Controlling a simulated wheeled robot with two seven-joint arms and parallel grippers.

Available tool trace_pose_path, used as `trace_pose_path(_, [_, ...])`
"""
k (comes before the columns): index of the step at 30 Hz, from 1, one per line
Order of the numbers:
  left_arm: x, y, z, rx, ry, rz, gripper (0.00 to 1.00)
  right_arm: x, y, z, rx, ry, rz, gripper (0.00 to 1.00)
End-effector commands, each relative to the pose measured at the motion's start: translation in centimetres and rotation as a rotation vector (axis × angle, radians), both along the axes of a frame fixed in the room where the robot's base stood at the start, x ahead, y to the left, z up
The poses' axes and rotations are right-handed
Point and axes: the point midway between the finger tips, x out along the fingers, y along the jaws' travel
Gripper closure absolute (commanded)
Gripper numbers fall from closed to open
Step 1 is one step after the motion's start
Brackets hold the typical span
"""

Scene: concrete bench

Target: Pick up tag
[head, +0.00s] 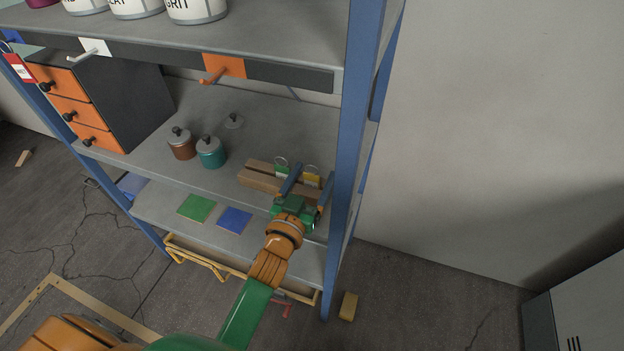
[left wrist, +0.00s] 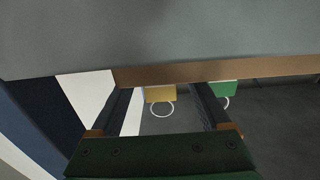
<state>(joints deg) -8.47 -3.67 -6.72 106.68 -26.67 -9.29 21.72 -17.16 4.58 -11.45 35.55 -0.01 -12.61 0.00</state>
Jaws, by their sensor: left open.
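A yellow tag (head: 312,181) with a ring and a green tag (head: 281,171) with a ring stand side by side at a wooden block (head: 258,180) on the middle shelf. My left gripper (head: 310,179) is open, its fingers reaching toward the yellow tag. In the left wrist view the yellow tag (left wrist: 160,93) shows between the two open fingers (left wrist: 162,92), apart from both. The green tag (left wrist: 224,88) shows outside the right-hand finger there, partly hidden by it. A red tag (head: 19,69) hangs at the far left of the rack. My right gripper is not in view.
A blue rack post (head: 352,150) stands close right of my left gripper. Brown (head: 181,147) and teal (head: 211,154) jars and a drawer cabinet (head: 115,95) share the shelf. An orange hook (head: 215,76) juts from the shelf above. Green (head: 197,208) and blue (head: 234,219) squares lie below.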

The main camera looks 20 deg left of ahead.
Motion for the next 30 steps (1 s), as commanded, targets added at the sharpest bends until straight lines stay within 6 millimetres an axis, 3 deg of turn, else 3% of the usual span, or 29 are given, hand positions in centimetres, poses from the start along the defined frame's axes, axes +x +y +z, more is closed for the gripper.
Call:
trace_pose_path(4, [2.3, -0.1, 0.0, 0.0, -0.002, 0.0, 0.2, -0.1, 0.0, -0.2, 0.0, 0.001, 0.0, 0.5])
trace_pose_path(11, [2.5, -0.1, 0.0, 0.0, 0.0, 0.0, 0.2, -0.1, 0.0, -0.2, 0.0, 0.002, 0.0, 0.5])
trace_pose_path(20, [2.5, -0.1, 0.0, -0.001, 0.0, 0.0, 1.0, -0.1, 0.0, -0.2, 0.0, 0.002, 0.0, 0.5])
trace_pose_path(30, [2.5, -0.1, 0.8, 0.0, 0.0, 0.001, 1.0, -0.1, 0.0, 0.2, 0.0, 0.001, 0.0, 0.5])
